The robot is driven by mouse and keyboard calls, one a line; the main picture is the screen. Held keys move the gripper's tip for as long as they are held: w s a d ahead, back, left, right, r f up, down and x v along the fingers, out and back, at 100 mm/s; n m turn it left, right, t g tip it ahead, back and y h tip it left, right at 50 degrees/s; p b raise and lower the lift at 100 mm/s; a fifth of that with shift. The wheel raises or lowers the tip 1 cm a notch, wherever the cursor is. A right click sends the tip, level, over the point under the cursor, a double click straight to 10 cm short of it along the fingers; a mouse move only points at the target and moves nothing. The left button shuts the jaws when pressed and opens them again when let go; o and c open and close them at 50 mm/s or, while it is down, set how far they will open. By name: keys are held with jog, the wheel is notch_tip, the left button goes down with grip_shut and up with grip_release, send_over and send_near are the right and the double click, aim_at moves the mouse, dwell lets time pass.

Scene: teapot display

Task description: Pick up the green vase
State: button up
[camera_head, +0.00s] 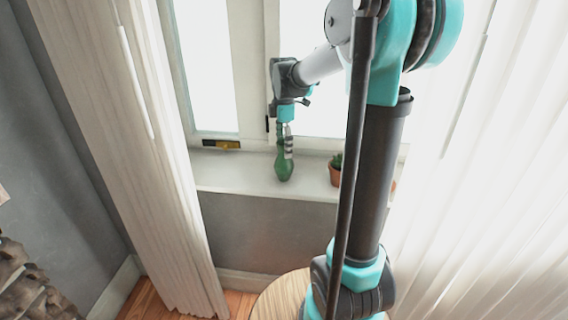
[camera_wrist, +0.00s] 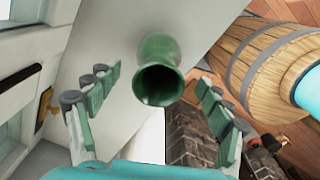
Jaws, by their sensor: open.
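The green vase (camera_head: 284,168) stands upright on the white window sill (camera_head: 226,176). In the wrist view the green vase (camera_wrist: 158,68) shows its round open mouth toward the camera, near the top middle. My gripper (camera_head: 287,134) is directly above the vase, with its fingers pointing down around or beside the neck; the head view does not show which. In the wrist view my gripper (camera_wrist: 157,84) is open, one finger on each side of the vase mouth, with visible gaps to both. Nothing is held.
A small cactus in a terracotta pot (camera_head: 335,170) stands on the sill to the right of the vase, partly behind my arm. A black and yellow item (camera_head: 221,144) lies by the window frame. Pale curtains (camera_head: 135,150) hang at both sides. A wooden barrel (camera_wrist: 262,62) stands below.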

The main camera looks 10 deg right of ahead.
aim_at(284, 161)
notch_tip(284, 161, down, 5)
jog(key=shift+w, duration=0.1)
jog(key=shift+c, duration=0.2)
jog(key=c, duration=1.6)
jog(key=shift+c, duration=0.2)
jog(key=shift+r, duration=0.15)
